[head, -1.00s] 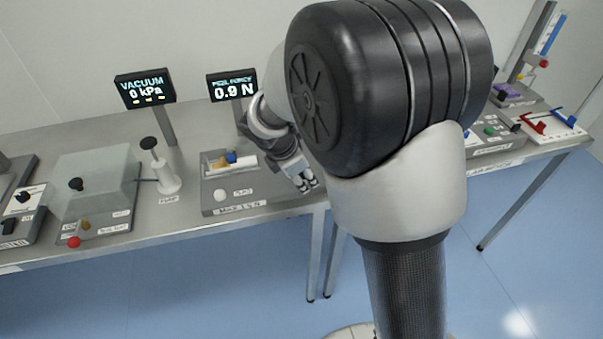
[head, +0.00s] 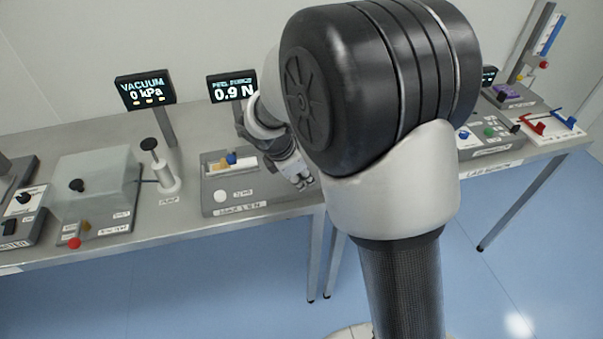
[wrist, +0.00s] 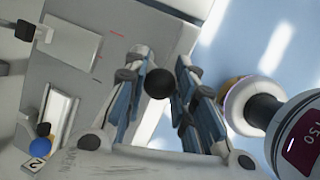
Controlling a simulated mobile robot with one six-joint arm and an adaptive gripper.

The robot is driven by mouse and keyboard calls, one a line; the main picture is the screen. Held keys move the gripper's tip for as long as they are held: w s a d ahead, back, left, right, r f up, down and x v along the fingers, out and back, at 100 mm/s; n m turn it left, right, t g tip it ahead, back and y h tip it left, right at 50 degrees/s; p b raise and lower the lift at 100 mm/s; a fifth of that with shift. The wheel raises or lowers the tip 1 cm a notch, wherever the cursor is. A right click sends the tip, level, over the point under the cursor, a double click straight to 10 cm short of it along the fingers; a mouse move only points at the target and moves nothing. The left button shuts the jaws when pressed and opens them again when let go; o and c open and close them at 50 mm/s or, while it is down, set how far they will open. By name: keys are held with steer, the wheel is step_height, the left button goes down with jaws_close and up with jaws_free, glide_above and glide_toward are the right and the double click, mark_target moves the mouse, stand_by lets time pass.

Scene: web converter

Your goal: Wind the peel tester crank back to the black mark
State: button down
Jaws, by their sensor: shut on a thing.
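The peel tester (head: 212,208) is a grey box at the table's right end, with a white strip bed and a blue and a tan piece on it. Its display (head: 231,87) reads 0.9 N. My gripper (head: 303,184) is at its right side in the head view. In the wrist view my gripper (wrist: 157,92) is shut on a round black crank knob (wrist: 158,83) between its fingers. The crank arm is hidden.
A white pump (head: 165,178) with a black knob and a vacuum chamber (head: 95,185) stand to the left. The vacuum display (head: 145,89) reads 0 kPa. A gap separates this table from the right one, which holds a device with a green button (head: 489,132).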

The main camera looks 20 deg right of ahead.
steer(key=m+p, duration=0.1)
steer(key=a+m+g+p, duration=0.1)
steer(key=m, duration=0.1)
steer(key=shift+w+a+r+h+p, duration=0.15)
steer(key=shift+w+h+p, duration=0.2)
steer(key=shift+h+p, duration=0.05)
steer(key=m+p, duration=0.1)
steer(key=m+g+p, duration=0.1)
steer(key=w+m+g+p, duration=0.1)
steer(key=m, duration=0.1)
steer(key=shift+a, duration=0.4)
steer(key=m+p, duration=0.1)
steer(key=m+g+p, duration=0.1)
steer(key=w+m, duration=0.1)
steer(key=shift+w+a+m+p, duration=0.1)
steer(key=shift+a+m+p, duration=0.2)
steer(key=shift+p, duration=0.1)
steer(key=shift+w+m+g+y+p, duration=0.15)
steer(key=shift+w+m+g+p, duration=0.2)
steer(key=shift+m, duration=0.4)
steer(key=shift+w+m+g+y+p, duration=0.2)
steer(key=shift+m+g+p, duration=0.25)
steer(key=shift+m, duration=0.3)
steer(key=c, duration=1.3)
jaws_free()
